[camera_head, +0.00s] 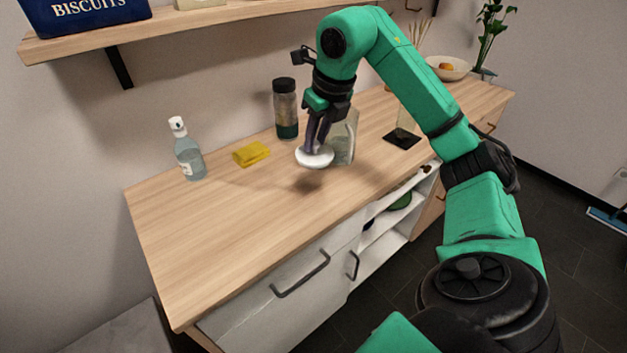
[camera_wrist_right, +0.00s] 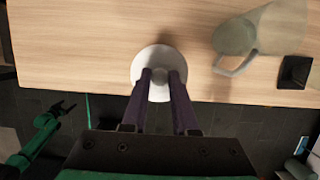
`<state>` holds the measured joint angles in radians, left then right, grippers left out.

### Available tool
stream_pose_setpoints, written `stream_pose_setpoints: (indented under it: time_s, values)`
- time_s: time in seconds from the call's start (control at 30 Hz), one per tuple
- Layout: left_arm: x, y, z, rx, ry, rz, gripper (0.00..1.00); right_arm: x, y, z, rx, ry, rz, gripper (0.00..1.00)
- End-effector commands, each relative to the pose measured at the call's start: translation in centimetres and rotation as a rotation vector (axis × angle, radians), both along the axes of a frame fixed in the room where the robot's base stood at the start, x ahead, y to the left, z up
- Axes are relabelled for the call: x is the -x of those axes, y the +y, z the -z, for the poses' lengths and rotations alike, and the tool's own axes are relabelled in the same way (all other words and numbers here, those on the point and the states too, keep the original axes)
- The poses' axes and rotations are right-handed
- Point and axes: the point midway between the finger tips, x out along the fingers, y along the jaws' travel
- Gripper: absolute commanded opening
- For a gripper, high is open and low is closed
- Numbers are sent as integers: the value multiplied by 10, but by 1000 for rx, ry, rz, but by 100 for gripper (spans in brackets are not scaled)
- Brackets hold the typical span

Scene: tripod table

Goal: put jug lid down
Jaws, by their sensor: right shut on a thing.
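The jug lid (camera_head: 314,157) is a white round disc; in the right wrist view (camera_wrist_right: 149,60) its grey knob sits between my fingertips. My right gripper (camera_head: 317,143) is shut on that knob. It holds the lid a little above the wooden counter (camera_head: 235,220), with a shadow on the wood below. The clear glass jug (camera_head: 345,142) stands just behind and right of the lid, partly hidden by my gripper; its handle shows in the right wrist view (camera_wrist_right: 238,66). My left gripper (camera_wrist_right: 62,107) shows small in the right wrist view, away from the counter; its jaw state is unclear.
A dark-lidded jar (camera_head: 286,108) stands behind the lid. The front left of the counter is free. A shelf (camera_head: 190,25) hangs above.

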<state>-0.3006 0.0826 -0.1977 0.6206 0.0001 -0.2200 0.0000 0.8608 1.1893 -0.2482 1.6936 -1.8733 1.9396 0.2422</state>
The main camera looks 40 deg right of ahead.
Motion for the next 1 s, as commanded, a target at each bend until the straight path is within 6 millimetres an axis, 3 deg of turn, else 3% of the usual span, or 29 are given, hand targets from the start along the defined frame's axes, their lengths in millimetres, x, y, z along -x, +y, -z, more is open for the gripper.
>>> stream_pose_setpoints:
  time_s: [0.03, 0.23, 0.53, 0.8, 0.83, 0.87, 0.9, 1.0]
  values:
    - [2, 0, 11, 1, 2, 0, 100, 1, -1, 25, 3, 8, 1, 0]
    - [2, -1, 25, 0, 4, 0, 100, 1, 0, 83, 0, 6, -1, 0]
    - [2, -3, 30, 3, 3, 1, 100, 0, 0, 129, 0, 3, -2, 0]
    - [0, -3, 31, 4, 1, 2, 100, 0, 0, 131, 0, 0, -2, 0]
    - [0, -3, 30, 4, 1, 2, 100, 0, 0, 130, 0, 0, -2, 39]
    - [0, -3, 30, 4, 1, 2, 100, 0, 0, 130, 0, 0, -2, 50]
    - [0, -3, 30, 4, 0, 2, 100, 0, 0, 130, 0, 0, -2, 57]
    - [0, -3, 30, 4, 0, 2, 100, 0, 0, 130, 0, 0, -2, 57]
